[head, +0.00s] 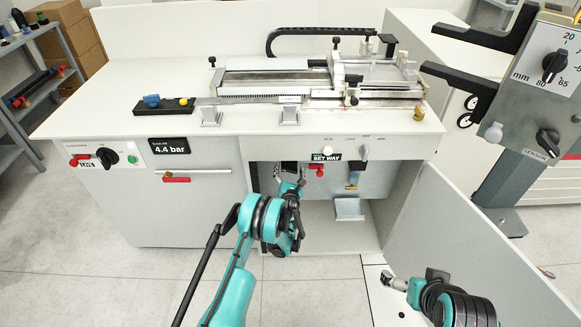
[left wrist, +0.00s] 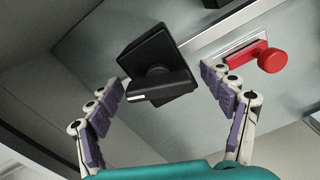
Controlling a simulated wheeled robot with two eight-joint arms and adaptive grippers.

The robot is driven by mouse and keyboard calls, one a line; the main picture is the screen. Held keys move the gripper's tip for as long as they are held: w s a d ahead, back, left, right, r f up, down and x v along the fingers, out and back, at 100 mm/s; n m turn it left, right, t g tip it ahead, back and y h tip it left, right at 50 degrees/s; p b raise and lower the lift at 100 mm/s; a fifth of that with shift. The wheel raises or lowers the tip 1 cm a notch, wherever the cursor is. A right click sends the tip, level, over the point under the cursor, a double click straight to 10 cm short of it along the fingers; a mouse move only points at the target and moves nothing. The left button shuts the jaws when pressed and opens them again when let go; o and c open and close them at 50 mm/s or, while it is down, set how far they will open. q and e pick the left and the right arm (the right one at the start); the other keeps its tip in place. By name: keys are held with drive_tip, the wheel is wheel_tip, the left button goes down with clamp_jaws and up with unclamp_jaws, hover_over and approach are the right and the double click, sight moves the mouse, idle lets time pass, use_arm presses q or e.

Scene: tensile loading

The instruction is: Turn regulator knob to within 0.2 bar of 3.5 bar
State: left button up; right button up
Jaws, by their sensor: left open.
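The black regulator knob (left wrist: 158,78), a bar-shaped handle with a white mark on a square black body, sits between the fingers of my left gripper (left wrist: 165,88) in the left wrist view. The fingers are open on both sides of it, with gaps visible. In the head view my left gripper (head: 290,185) reaches into the open cabinet under the bench and partly hides the knob. The pressure display (head: 169,146) on the bench front reads 4.4 bar. My right gripper (head: 390,281) is low at the right, away from the knob; its jaw state is unclear.
A red knob (left wrist: 272,60) lies close to the right finger in the left wrist view. The cabinet door (head: 470,240) stands open at the right.

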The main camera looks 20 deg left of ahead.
use_arm(q)
drive_tip(key=shift+s+r, duration=0.1)
drive_tip(key=shift+c, duration=1.3)
drive_tip(key=c, duration=0.9)
drive_tip(key=shift+n, duration=0.4)
drive_tip(key=n, duration=0.3)
drive_tip(key=shift+a+n, duration=0.15)
drive_tip(key=shift+n, duration=2.35)
